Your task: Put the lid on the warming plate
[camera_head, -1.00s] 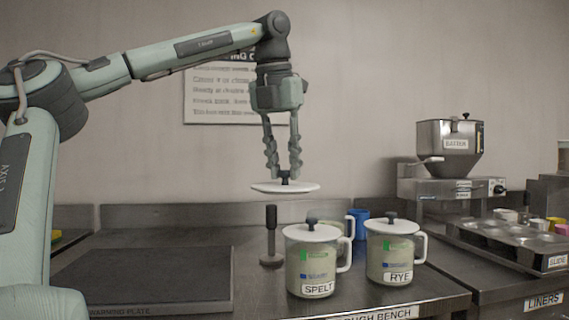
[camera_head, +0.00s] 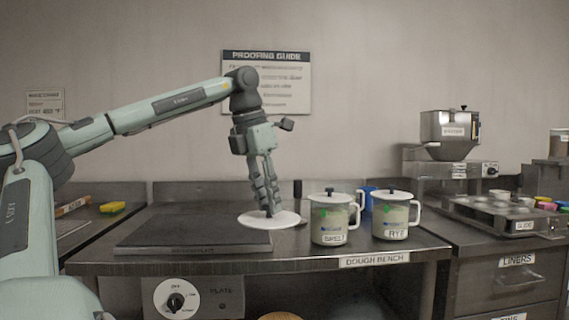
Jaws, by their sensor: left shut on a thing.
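My left gripper (camera_head: 268,210) is shut on the dark knob of a round white lid (camera_head: 285,219). The lid is about level. In the picture it overlaps the right end of the dark flat warming plate (camera_head: 170,235) on the bench. I cannot tell whether the lid touches the plate or hangs just above it. The lid's knob is mostly hidden by the fingers. My right gripper is not in view.
The SPELT jar (camera_head: 329,225) and the RYE jar (camera_head: 390,222), both lidded, stand right of the held lid on the dough bench (camera_head: 300,255). A blue cup (camera_head: 367,196) is partly hidden behind them. The plate's left and middle are clear.

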